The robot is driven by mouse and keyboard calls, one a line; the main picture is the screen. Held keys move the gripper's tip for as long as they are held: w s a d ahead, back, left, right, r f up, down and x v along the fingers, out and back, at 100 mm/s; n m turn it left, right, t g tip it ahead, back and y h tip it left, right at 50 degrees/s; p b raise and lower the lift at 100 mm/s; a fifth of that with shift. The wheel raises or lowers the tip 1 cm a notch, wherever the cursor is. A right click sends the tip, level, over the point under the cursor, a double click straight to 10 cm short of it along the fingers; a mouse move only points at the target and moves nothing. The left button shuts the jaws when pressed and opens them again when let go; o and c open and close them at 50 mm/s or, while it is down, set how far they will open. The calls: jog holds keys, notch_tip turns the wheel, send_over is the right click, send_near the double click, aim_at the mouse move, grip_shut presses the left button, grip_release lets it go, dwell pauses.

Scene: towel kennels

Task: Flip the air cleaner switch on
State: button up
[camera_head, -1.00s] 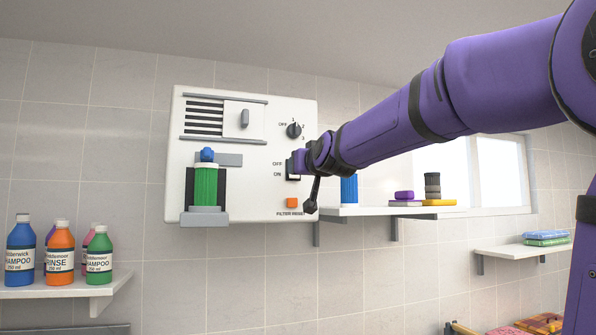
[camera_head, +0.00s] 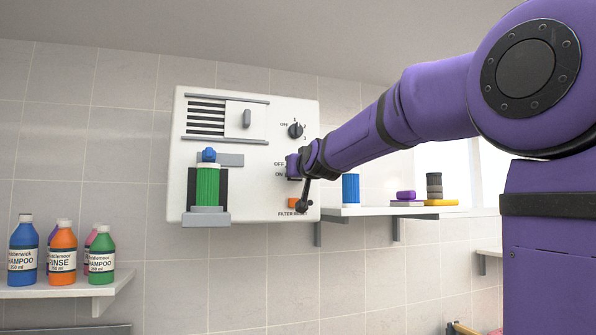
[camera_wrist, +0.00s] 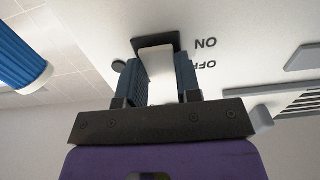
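The air cleaner (camera_head: 240,185) is a white wall panel with a vent, a dial and a switch marked OFF above and ON below. My gripper (camera_head: 292,166) is at this switch and covers most of it in the head view. In the wrist view, which is upside down, the white switch lever (camera_wrist: 156,62) on its black plate lies between the two blue fingers of my gripper (camera_wrist: 160,76). The fingers are partly closed and appear to touch the lever's sides. The lever's exact tilt is hard to see.
An orange filter reset button (camera_head: 292,203) sits just below the switch, and a dial (camera_head: 295,130) above. A green canister (camera_head: 207,187) is mounted left. A shelf (camera_head: 350,212) with a blue cylinder (camera_head: 350,188) stands close to the right of the panel. Bottles stand on the left shelf (camera_head: 60,291).

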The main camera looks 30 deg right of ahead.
jog(key=shift+c, duration=0.9)
jog(key=shift+f+t, duration=0.1)
jog(key=shift+t, duration=0.4)
jog(key=o, duration=0.9)
jog(key=shift+s, duration=0.15)
jog(key=v, duration=1)
jog(key=shift+s+a+f, duration=0.1)
jog(key=shift+s+a, duration=0.1)
jog(key=shift+s, duration=0.05)
